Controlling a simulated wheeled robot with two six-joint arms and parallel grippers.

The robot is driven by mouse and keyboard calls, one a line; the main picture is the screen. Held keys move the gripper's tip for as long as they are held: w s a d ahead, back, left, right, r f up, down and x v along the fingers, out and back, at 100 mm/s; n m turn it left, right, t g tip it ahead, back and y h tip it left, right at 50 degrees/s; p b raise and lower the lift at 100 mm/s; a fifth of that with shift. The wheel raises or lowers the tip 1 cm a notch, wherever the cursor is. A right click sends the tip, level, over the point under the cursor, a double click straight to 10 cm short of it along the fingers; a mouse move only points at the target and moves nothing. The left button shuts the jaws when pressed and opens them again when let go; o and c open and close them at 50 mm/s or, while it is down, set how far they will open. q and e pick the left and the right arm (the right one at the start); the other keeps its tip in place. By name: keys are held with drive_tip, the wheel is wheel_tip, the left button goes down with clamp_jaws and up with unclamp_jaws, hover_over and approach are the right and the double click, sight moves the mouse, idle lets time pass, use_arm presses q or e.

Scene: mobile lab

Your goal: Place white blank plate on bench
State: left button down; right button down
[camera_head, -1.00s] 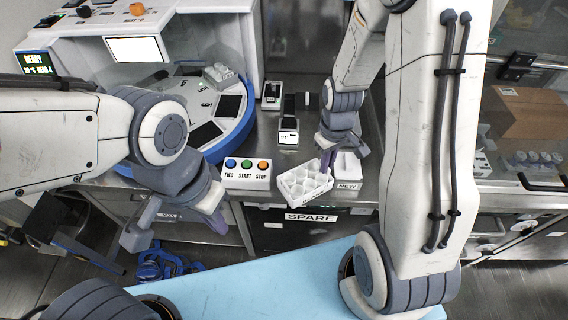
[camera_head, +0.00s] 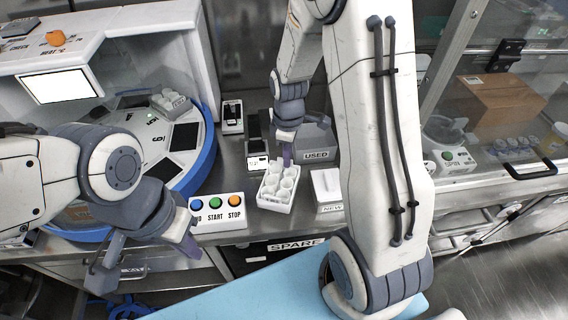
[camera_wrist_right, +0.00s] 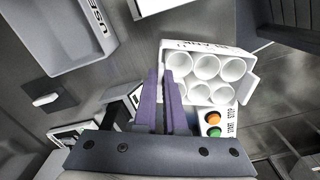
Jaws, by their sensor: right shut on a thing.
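The white blank plate (camera_head: 270,203) is a small white block with several round wells. It is over the steel bench (camera_head: 234,166), just right of the button box. I cannot tell whether it touches the bench. My right gripper (camera_head: 287,160) points down at its back edge. In the right wrist view, the purple fingers (camera_wrist_right: 165,112) are shut on the side wall of the plate (camera_wrist_right: 240,95), whose wells face the camera. My left gripper (camera_head: 145,258) is open and empty in front of the bench, at the lower left.
The button box (camera_head: 217,222) sits left of the plate. A white NEW box (camera_head: 328,188) is close to its right. A grey USED bin (camera_head: 316,140) and small black-and-white devices (camera_head: 256,150) stand behind. The round blue-rimmed machine (camera_head: 207,150) is left; a glass-fronted cabinet (camera_head: 520,60) is right.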

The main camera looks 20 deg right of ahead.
drive_tip(key=shift+w+a+f+p, duration=0.1)
drive_tip(key=shift+w+f, duration=0.15)
drive_tip(key=shift+f, duration=0.6)
drive_tip(key=shift+w+a+f+p, duration=0.1)
drive_tip(key=shift+w+f, duration=0.2)
drive_tip(key=shift+f, duration=0.5)
drive_tip(key=shift+w+f+p, duration=0.1)
drive_tip(key=shift+w+f, duration=0.15)
drive_tip(key=shift+f, duration=0.6)
drive_tip(key=shift+f, duration=0.1)
drive_tip(key=c, duration=1)
unclamp_jaws()
wheel_tip(320, 180, up, 12)
drive_tip(key=s+a+r+m, duration=0.1)
drive_tip(key=s+a+r, duration=0.4)
drive_tip(key=s+a, duration=0.65)
drive_tip(key=s+a+r+m+y, duration=0.1)
drive_tip(key=s+a, duration=0.4)
drive_tip(key=s, duration=0.6)
drive_tip(key=shift+r+m+b, duration=0.2)
drive_tip(key=shift+m+b, duration=0.2)
drive_tip(key=shift+m, duration=0.1)
